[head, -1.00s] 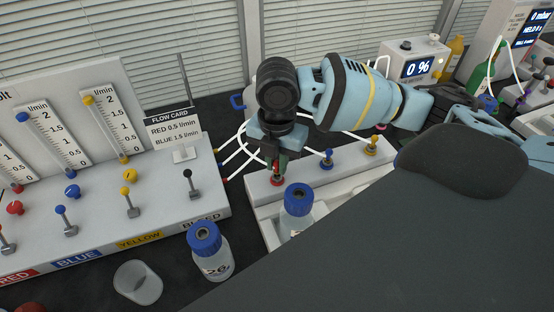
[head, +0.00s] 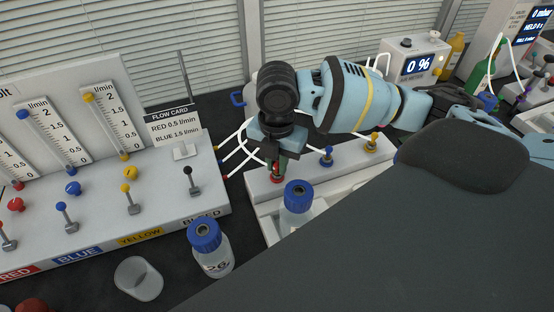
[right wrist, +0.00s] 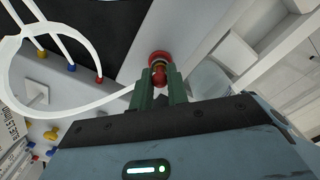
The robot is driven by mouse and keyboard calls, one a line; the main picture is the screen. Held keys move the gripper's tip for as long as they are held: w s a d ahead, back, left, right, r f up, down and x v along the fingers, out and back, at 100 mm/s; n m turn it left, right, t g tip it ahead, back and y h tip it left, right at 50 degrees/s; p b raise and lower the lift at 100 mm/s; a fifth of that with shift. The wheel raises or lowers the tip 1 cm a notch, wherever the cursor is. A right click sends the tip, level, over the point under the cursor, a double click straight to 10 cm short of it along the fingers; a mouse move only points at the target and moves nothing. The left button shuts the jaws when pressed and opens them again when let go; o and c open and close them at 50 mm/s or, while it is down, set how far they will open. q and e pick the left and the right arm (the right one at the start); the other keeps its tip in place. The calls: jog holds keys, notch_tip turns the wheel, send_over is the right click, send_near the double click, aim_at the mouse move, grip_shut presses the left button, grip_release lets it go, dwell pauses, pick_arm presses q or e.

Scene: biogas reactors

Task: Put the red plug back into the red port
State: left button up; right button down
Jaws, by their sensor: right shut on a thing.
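My right gripper (head: 277,166) points down over the left end of the white port block (head: 315,172). In the right wrist view its two green fingers (right wrist: 160,85) are shut on the red plug (right wrist: 158,73). Just beyond the fingertips a red ring, the red port (right wrist: 160,56), lies in line with the plug. The plug's tip seems at or in the port, but I cannot tell how deep. In the head view the gripper hides most of the plug. My left gripper is not in view.
A blue plug (head: 326,157) and a yellow plug (head: 373,143) stand on the same block. A blue-capped bottle (head: 297,207) stands close in front of the gripper. White tubes loop behind. The flow panel (head: 110,215), another bottle (head: 211,250) and a beaker (head: 139,279) are left.

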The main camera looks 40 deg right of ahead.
dwell(0.4)
jog(key=c, duration=1.3)
grip_release()
notch_tip(320, 180, up, 8)
jog(key=shift+f+p, duration=0.1)
jog(key=shift+p, duration=0.25)
